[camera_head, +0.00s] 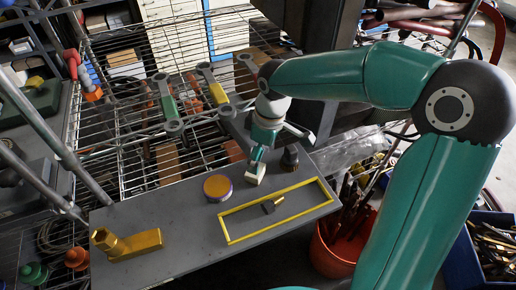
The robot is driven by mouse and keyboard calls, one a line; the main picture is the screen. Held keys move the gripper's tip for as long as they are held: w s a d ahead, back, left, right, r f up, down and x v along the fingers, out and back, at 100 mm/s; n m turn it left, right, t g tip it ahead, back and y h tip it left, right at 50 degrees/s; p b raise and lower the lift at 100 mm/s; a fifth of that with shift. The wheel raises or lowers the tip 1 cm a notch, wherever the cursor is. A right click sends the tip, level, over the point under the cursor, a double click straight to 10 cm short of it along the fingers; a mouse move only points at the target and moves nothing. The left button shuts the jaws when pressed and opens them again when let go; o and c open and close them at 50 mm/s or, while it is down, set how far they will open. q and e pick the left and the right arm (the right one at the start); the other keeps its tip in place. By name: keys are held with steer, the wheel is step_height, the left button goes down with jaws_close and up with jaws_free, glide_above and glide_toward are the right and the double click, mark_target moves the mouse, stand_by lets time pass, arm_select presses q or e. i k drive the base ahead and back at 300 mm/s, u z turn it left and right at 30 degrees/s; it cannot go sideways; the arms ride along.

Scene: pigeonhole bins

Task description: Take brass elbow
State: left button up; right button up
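The brass elbow (136,244) lies on the left front part of the grey tabletop. It is a gold, angular piece with a raised end on its left. My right gripper (278,155) reaches down over the far right part of the tabletop, well apart from the elbow. Its fingers look spread. A cream block (255,173) is right below its left finger; I cannot tell whether they touch. A dark piece (290,157) stands close by on the right. My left gripper is not in view.
An orange-topped round puck (218,188) stands mid-table. A yellow outlined rectangle (229,238) has a small dark-and-brass piece (272,204) in it. Behind is a wire rack (130,170) with wrenches. An orange bucket (335,255) stands at the right. The tabletop between elbow and puck is clear.

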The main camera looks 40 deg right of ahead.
mark_target(141, 243)
steer(key=k, duration=1)
